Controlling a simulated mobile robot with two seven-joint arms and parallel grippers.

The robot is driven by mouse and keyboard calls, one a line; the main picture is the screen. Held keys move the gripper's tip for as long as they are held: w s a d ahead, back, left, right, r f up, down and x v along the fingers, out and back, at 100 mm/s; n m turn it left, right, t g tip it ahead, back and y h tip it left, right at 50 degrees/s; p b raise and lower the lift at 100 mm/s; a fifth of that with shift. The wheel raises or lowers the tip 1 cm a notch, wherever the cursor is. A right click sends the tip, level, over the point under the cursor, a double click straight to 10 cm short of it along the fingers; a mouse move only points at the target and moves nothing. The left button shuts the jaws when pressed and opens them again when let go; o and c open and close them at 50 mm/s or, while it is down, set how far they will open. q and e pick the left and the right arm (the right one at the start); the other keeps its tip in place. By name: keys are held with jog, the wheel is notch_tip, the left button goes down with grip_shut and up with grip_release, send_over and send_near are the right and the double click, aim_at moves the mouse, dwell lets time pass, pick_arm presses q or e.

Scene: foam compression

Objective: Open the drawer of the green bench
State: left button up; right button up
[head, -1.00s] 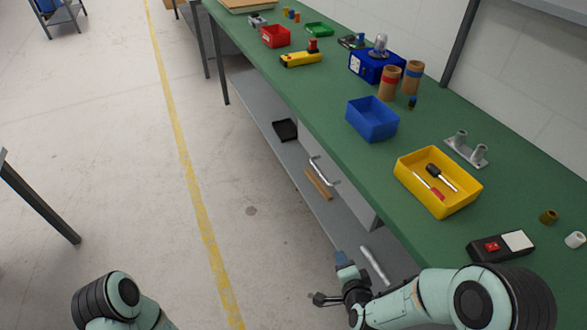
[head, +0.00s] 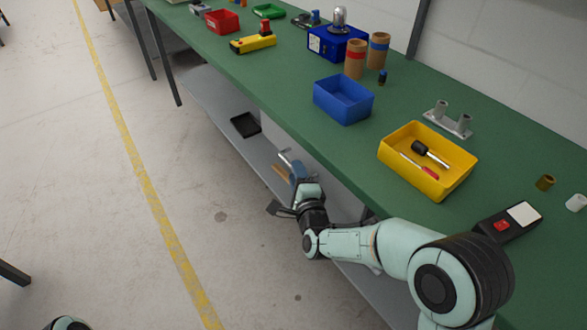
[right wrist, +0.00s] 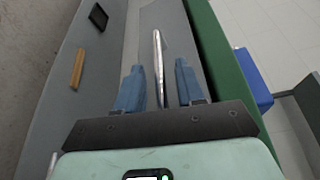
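The green bench (head: 235,88) runs from the far left to the near right. A pale drawer front (right wrist: 180,35) sits under its top, with a chrome bar handle (right wrist: 158,62). The handle is mostly hidden behind my gripper in the head view, where one end shows (head: 284,156). My right gripper (right wrist: 158,84) is open, with its blue fingers apart on either side of the handle. A gap shows between the bar and each finger; I cannot tell how deep the bar sits. The drawer looks shut. My left gripper is out of view.
A lower grey shelf (head: 205,95) carries a black tray (head: 245,125) and a wooden bar (right wrist: 77,68). On the bench top are a blue bin (head: 343,100), a yellow bin (head: 425,185) with tools, and a black box with a red button (head: 508,222).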

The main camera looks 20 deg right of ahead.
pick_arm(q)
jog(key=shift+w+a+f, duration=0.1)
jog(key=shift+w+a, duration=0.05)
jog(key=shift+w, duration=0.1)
pick_arm(e)
jog(key=shift+w+f, duration=0.15)
jog(key=shift+w, duration=1.3)
jog(key=shift+c, duration=0.3)
grip_shut()
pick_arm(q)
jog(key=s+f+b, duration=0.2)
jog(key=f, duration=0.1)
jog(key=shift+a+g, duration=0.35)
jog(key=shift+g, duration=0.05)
pick_arm(e)
jog(key=s+a, duration=0.5)
jog(key=a, duration=0.8)
jog(key=s+a, duration=0.5)
jog(key=a, duration=0.9)
jog(key=shift+o, duration=0.3)
grip_release()
jog(key=shift+w, duration=0.1)
jog(key=shift+d, duration=0.1)
